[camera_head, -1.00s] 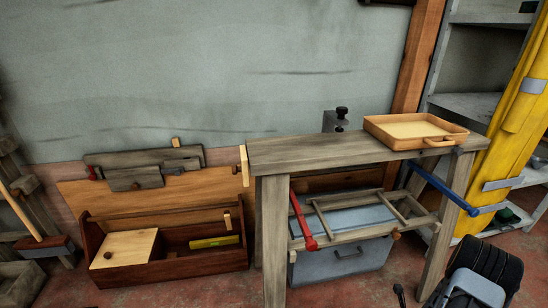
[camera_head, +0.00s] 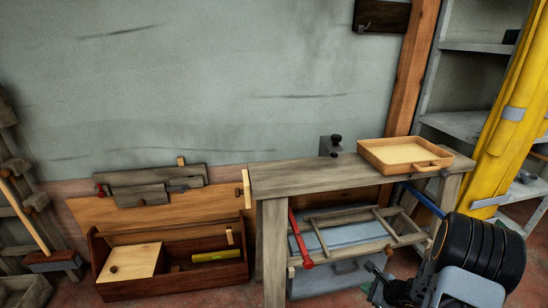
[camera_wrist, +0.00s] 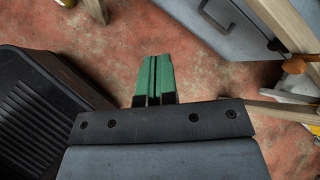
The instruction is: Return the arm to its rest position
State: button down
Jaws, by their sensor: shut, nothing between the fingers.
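My gripper shows in the wrist view (camera_wrist: 155,78), with its two green fingers together and nothing between them. It points down over the reddish floor, clear of any object. In the head view, dark and grey parts of my arm fill the lower right corner, in front of the workbench's right leg. The gripper's fingertips cannot be made out there.
A wooden workbench (camera_head: 300,178) stands close by, with a tray (camera_head: 375,161) on top and a blue-grey box (camera_wrist: 205,22) below. A wooden toolbox (camera_head: 130,287) sits at left. Yellow rolls (camera_head: 508,125) and shelves (camera_head: 455,120) stand at right.

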jog(key=s+a+r+n+g+p, duration=0.1)
jog(key=a+r+n+p, duration=0.3)
jog(key=r, duration=0.5)
jog(key=s+a+r+n+g+y+p, duration=0.1)
jog(key=s+a+r+n+g+p, duration=0.25)
jog(key=r, duration=0.55)
jog(key=w+a+r+n+t+p, duration=0.1)
jog(key=a+r+n+p, duration=0.3)
jog(key=r, duration=0.5)
jog(key=s+a+r+n+h+p, duration=0.1)
jog(key=s+r+n+h+p, duration=0.1)
jog(key=r, duration=0.5)
jog(key=s+r+n+h+p, duration=0.2)
jog(key=s+r+n+p, duration=0.3)
jog(key=r+n, duration=0.1)
jog(key=s+a+r+n+h+p, duration=0.1)
jog(key=s+r+n+h+p, duration=0.1)
jog(key=r, duration=0.6)
jog(key=s+n+p, duration=0.1)
jog(key=s+n, duration=0.1)
jog(key=n, duration=0.1)
jog(key=shift+s+a, duration=0.2)
jog(key=shift+a, duration=0.15)
